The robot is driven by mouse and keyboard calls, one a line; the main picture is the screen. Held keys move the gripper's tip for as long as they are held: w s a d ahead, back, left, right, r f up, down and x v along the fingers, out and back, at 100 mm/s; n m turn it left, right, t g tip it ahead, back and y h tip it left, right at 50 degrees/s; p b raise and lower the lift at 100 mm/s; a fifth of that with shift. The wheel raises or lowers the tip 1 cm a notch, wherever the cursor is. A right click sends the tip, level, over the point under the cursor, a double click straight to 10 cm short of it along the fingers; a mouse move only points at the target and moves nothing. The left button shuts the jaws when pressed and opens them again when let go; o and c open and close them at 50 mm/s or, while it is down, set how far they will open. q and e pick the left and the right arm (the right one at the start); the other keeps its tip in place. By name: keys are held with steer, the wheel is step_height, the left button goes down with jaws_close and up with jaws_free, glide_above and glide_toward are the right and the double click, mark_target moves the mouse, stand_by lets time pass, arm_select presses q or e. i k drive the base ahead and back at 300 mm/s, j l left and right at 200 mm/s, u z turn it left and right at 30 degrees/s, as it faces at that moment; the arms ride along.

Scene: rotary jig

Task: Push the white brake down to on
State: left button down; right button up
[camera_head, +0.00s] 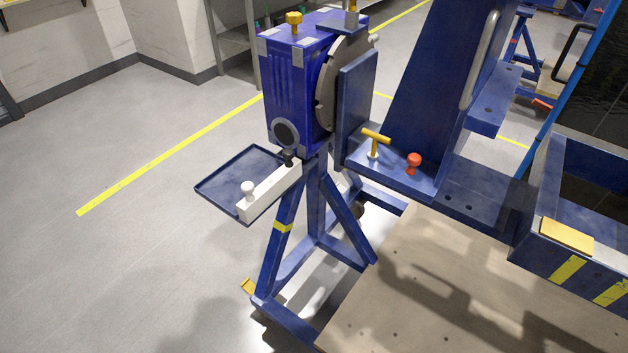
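The white brake (270,192) is a white bar with a round white knob (248,189) at its outer end. It sticks out toward the lower left from a black pivot (289,157) under the blue gearbox housing (290,95) of the jig. The bar slopes down toward its knob end and passes in front of a shallow blue tray (226,181). No on or off marking can be read here. Neither of my grippers shows in the head view.
A yellow T-handle (374,141) and a red knob (414,160) stand on the blue jig plate to the right. Blue stand legs (283,235) reach the floor below. A wooden board (420,290) lies lower right. The grey floor (120,270) at left is clear.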

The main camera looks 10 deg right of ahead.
mark_target(341, 190)
steer(key=i+j+u, duration=0.45)
steer(key=j, duration=0.45)
steer(key=i+j+u, duration=0.45)
steer(key=i+j, duration=0.4)
steer(key=i, duration=0.25)
steer(key=i+j, duration=0.15)
steer(key=i, duration=0.3)
steer(key=i+j, duration=0.2)
steer(key=i, duration=0.25)
steer(key=i+l+z, duration=0.15)
steer(key=i+z, duration=0.15)
steer(key=z, duration=0.2)
steer(key=i+z, duration=0.3)
steer(key=z, duration=0.2)
steer(key=i+j+z, duration=0.1)
steer(key=i+z, duration=0.2)
steer(key=z, duration=0.2)
steer(key=i+j+z, duration=0.2)
steer(key=z, duration=0.3)
steer(key=i, duration=0.05)
